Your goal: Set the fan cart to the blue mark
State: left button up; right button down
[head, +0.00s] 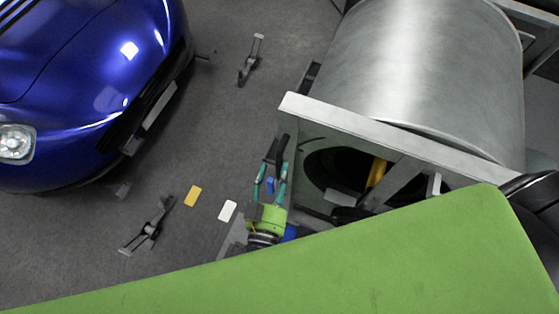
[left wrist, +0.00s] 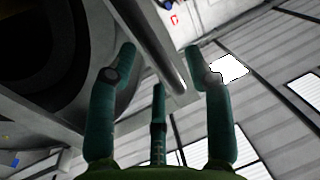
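The fan cart, a large silver drum (head: 425,65) in a pale metal frame (head: 385,130), stands at the right in the head view. Its dark round opening shows a yellow part inside. My left gripper (head: 271,170) is beside the frame's left end. Its teal fingers are spread. In the left wrist view a grey bar (left wrist: 152,45) passes between the fingertips (left wrist: 160,65), with no clear grip on it. A blue patch (head: 290,232), likely the blue mark, shows below the gripper, partly hidden. Another small blue spot shows between the fingers. My right gripper is not in view.
A blue car (head: 90,80) stands at the left. A yellow mark (head: 193,196) and a white mark (head: 228,211) lie on the grey floor. Two dark metal stands (head: 250,62) (head: 150,228) are on the floor between. A green surface hides the bottom of the head view.

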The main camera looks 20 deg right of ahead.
pick_arm(q)
jog(key=v, duration=0.8)
jog(key=shift+s, duration=0.25)
jog(key=s+a+f+g+y, duration=0.2)
jog(key=a+f+g, duration=0.2)
jog(key=f, duration=0.8)
jog(key=s+a+f+g+y, duration=0.1)
jog(key=a+f+g, duration=0.3)
jog(key=f, duration=0.7)
jog(key=s+a+f+n+g+y, duration=0.3)
jog(key=s+a+f+g+y, duration=0.2)
jog(key=s+a+f, duration=0.9)
jog(key=a+f+g, duration=0.1)
jog(key=a+g, duration=0.1)
jog(key=a, duration=0.2)
jog(key=shift+s, duration=0.35)
jog(key=shift+c, duration=1.2)
jog(key=shift+w+d, duration=0.1)
jog(key=shift+w, duration=0.05)
